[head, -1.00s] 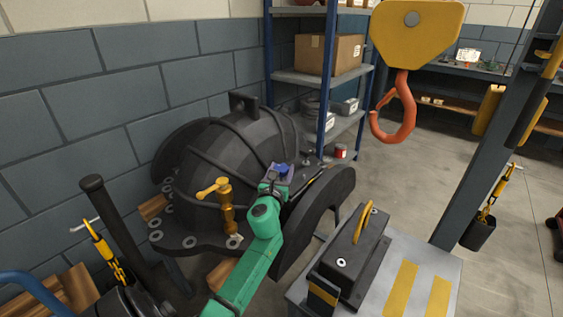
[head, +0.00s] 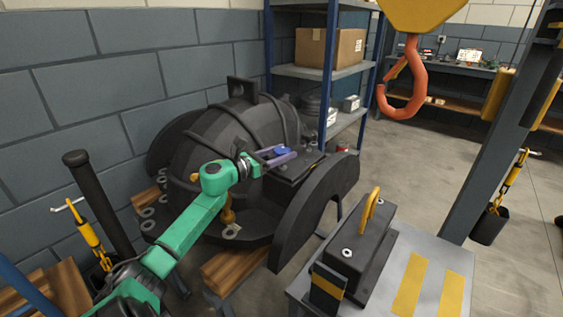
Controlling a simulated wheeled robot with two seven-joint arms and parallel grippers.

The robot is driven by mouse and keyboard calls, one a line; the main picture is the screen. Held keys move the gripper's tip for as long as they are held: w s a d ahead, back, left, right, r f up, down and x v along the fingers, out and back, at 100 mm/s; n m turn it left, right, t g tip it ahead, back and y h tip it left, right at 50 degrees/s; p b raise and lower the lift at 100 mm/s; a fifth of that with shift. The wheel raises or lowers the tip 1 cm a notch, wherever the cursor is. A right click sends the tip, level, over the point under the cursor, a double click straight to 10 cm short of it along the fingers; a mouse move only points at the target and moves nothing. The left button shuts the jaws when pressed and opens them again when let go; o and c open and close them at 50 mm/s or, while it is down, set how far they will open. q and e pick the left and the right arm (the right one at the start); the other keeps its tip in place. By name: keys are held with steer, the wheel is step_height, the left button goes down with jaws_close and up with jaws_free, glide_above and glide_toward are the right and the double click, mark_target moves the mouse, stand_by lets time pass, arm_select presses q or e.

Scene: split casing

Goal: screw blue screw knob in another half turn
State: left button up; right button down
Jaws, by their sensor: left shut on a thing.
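The blue screw knob (head: 282,152) sits at the upper flange of the black split casing (head: 228,138). My left gripper (head: 278,155), with purple fingers on a green arm, comes in from the left and is shut on the blue knob. The fingers lie nearly level and hide part of the knob. How deep its thread sits cannot be seen. A brass fitting (head: 227,214) on the casing is partly hidden behind my left arm. My right gripper is not in view.
An orange crane hook (head: 404,85) hangs at the upper right. A black block with a yellow handle (head: 352,250) stands on a grey cart (head: 432,262) at the front right. Blue shelves (head: 318,74) stand behind the casing. Open floor lies to the right.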

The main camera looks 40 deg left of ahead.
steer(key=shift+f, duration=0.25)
arm_select(q)
steer(key=o, duration=1.3)
steer(key=shift+f, duration=0.1)
steer(key=shift+o, duration=0.3)
steer(key=shift+w, duration=0.15)
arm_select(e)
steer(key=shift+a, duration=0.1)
arm_select(q)
steer(key=v, duration=1.2)
steer(key=shift+b, duration=0.45)
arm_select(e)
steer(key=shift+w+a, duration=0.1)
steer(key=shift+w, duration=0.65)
